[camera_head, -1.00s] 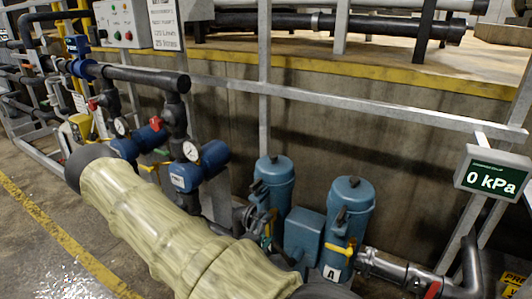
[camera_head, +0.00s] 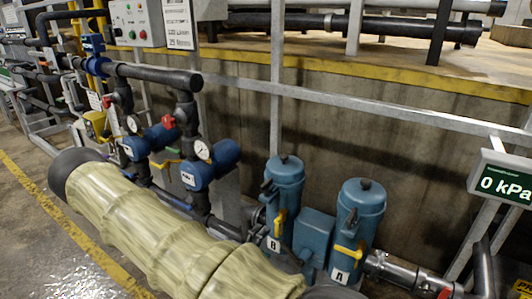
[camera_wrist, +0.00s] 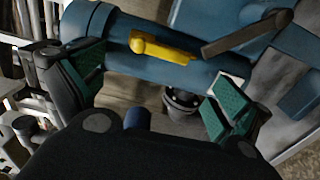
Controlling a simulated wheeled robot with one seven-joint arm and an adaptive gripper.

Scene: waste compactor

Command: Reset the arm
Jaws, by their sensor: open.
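My arm, in a pale yellow-green sleeve, runs across the lower left of the head view, and my gripper is hidden there. Beyond the fingers lies a blue canister (camera_wrist: 115,45) with a yellow lever (camera_wrist: 165,47) and a dark lever (camera_wrist: 248,34). I cannot tell whether the fingers touch it. The head view shows two upright blue canisters, B (camera_head: 284,195) and A (camera_head: 358,220), with yellow levers.
Pipes with blue valve bodies (camera_head: 211,167) and gauges stand behind my arm. A grey rail (camera_head: 400,115) crosses before a concrete wall. The pressure display (camera_head: 503,180) at right reads 0 kPa. A control box (camera_head: 127,23) is at upper left. Open floor lies at left.

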